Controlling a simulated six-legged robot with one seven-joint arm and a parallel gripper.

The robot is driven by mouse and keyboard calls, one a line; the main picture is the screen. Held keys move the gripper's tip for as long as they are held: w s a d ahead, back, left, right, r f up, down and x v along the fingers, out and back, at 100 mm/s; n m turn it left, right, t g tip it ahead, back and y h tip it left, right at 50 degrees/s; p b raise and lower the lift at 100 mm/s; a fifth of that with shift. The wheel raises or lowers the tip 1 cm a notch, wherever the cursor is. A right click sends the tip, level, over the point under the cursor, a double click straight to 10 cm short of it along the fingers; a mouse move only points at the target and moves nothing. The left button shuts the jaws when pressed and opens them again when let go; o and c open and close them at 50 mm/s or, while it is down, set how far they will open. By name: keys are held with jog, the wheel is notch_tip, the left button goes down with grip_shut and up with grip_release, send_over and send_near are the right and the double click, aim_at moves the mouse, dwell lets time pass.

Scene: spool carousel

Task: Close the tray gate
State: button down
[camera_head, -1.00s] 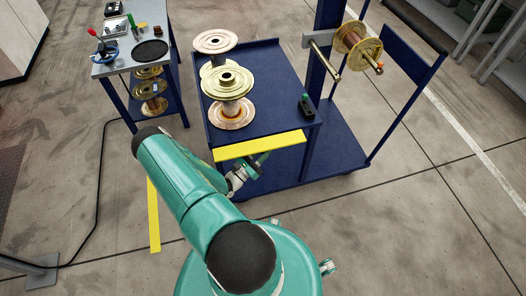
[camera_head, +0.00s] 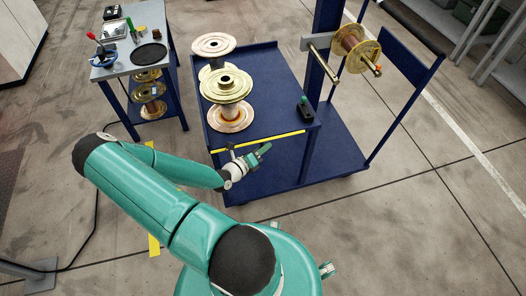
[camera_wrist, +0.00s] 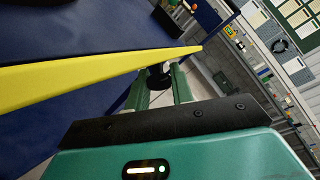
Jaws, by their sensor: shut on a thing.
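The tray gate is a yellow-edged bar (camera_head: 275,139) along the front edge of the blue cart's tray (camera_head: 262,75). It shows as a thin strip in the head view, and as a long yellow band (camera_wrist: 85,77) in the wrist view. My gripper (camera_head: 266,147) is at the front of the gate, just below its yellow edge. In the wrist view its green fingers (camera_wrist: 158,92) are shut on a small dark knob (camera_wrist: 159,75) beside the gate. The fingers partly hide the knob, and how it joins the gate is not clear.
Several copper and gold spools (camera_head: 226,84) stand on the tray's left side. A small black block with a green top (camera_head: 305,108) sits at its right. A spool (camera_head: 355,47) hangs on a rod at the back right. A side table (camera_head: 135,50) stands left.

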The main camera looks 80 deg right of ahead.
jog(key=r+n+y, duration=0.2)
jog(key=shift+w+d+n, duration=0.2)
jog(key=shift+d+n, duration=0.1)
jog(key=shift+d, duration=0.1)
jog(key=shift+w+d+r+n+y, duration=0.15)
jog(key=shift+d+r+n+y, duration=0.1)
jog(key=shift+n+y, duration=0.25)
jog(key=shift+w+d+r+n+y, duration=0.15)
jog(key=shift+d+r+n+y, duration=0.1)
jog(key=shift+n+y, duration=0.25)
jog(key=c, duration=1.3)
grip_release()
jog(key=shift+d, duration=0.1)
jog(key=v, duration=1.4)
jog(key=shift+w, duration=0.15)
